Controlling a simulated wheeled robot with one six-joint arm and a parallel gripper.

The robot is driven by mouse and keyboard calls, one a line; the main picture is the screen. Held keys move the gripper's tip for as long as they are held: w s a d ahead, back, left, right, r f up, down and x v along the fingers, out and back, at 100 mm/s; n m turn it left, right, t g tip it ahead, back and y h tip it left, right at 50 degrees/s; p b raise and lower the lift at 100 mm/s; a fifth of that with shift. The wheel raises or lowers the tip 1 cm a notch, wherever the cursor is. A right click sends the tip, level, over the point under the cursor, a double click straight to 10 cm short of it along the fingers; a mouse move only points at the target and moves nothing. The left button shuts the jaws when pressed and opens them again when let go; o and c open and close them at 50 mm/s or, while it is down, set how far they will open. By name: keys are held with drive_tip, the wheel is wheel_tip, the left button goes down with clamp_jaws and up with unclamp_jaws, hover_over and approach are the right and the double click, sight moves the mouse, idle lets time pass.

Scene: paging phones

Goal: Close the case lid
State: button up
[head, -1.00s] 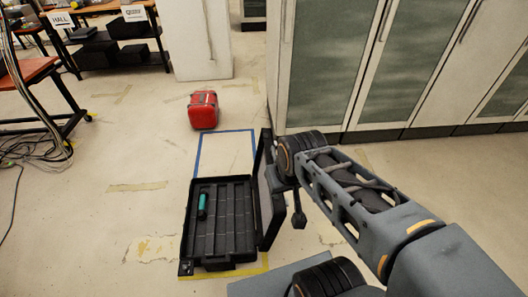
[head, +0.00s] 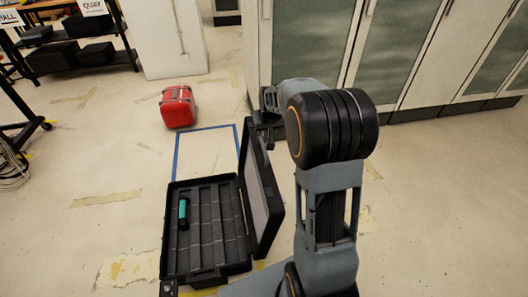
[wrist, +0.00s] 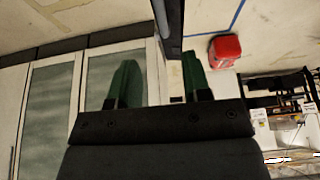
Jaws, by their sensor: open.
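The black case (head: 208,228) lies open on the floor in the head view, with a divided tray inside. Its lid (head: 264,195) stands roughly upright along the case's right side. A teal cylinder (head: 183,213) lies in a left compartment. My gripper (wrist: 159,58) shows two green fingers spread apart in the wrist view. The lid shows there as a dark edge-on strip (wrist: 170,25), in line with the gap between the fingers; I cannot tell whether they touch it. In the head view my gripper is mostly hidden by the arm, near the lid's far end.
A red bag (head: 177,107) stands beyond a blue taped rectangle (head: 207,150) on the floor. White cabinets (head: 390,50) with glass doors stand behind my arm. A dark shelf rack (head: 80,55) stands at the upper left. The floor left of the case is clear.

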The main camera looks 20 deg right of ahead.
sight(264, 146)
drive_tip(key=b+x, duration=0.1)
drive_tip(key=x, duration=1.3)
drive_tip(key=shift+d+b, duration=0.1)
drive_tip(key=shift+b, duration=0.25)
drive_tip(key=shift+c, duration=0.2)
clamp_jaws()
drive_tip(key=shift+r, duration=0.1)
